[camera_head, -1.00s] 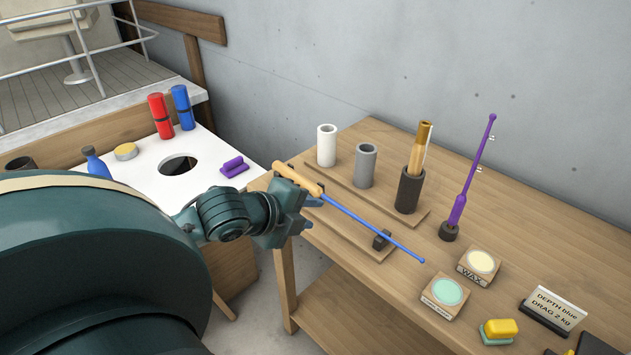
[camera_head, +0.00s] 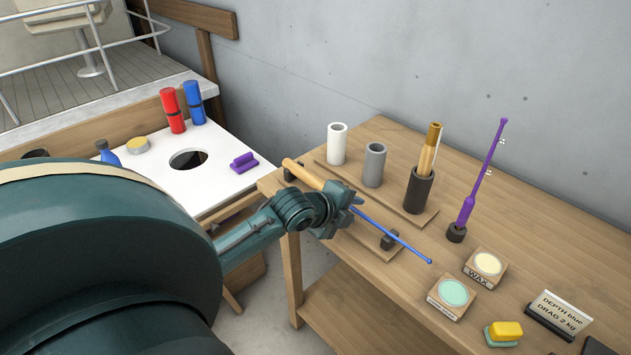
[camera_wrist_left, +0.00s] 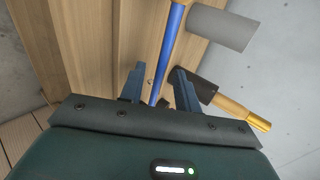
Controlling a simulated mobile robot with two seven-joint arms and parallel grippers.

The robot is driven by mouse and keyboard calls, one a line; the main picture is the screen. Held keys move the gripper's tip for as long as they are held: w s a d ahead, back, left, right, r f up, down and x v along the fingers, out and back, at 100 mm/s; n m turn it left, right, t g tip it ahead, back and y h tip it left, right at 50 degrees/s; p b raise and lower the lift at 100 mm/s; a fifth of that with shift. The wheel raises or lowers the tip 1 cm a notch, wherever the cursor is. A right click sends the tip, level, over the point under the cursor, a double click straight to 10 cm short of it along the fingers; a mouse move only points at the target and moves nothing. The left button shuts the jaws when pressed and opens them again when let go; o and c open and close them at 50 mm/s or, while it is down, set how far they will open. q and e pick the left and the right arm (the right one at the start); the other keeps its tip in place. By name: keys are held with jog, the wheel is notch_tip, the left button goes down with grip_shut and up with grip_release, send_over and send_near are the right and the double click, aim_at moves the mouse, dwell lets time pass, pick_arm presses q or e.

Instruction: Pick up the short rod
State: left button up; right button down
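A rod with a tan handle (camera_head: 303,174) and a thin blue shaft (camera_head: 400,242) lies across two small dark rests on a wooden board. The task's short rod seems to be this one, but no label confirms it. My left gripper (camera_head: 354,205) is at the middle of this rod and hides part of it. In the left wrist view the blue shaft (camera_wrist_left: 171,45) runs between the two fingers (camera_wrist_left: 158,82), which stand apart with gaps on both sides. A purple rod (camera_head: 484,172) stands upright in a dark base. My right gripper is not in view.
Behind the rod stand a white tube (camera_head: 337,146), a grey tube (camera_head: 373,166) and a dark holder (camera_head: 418,192) with a tan-gold rod (camera_head: 430,150). Wax tins (camera_head: 485,266), a sponge (camera_head: 506,331) and a sign (camera_head: 560,312) sit at the right. A wall is behind.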

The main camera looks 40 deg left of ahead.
pick_arm(q)
grip_shut()
dwell(0.3)
dwell(0.3)
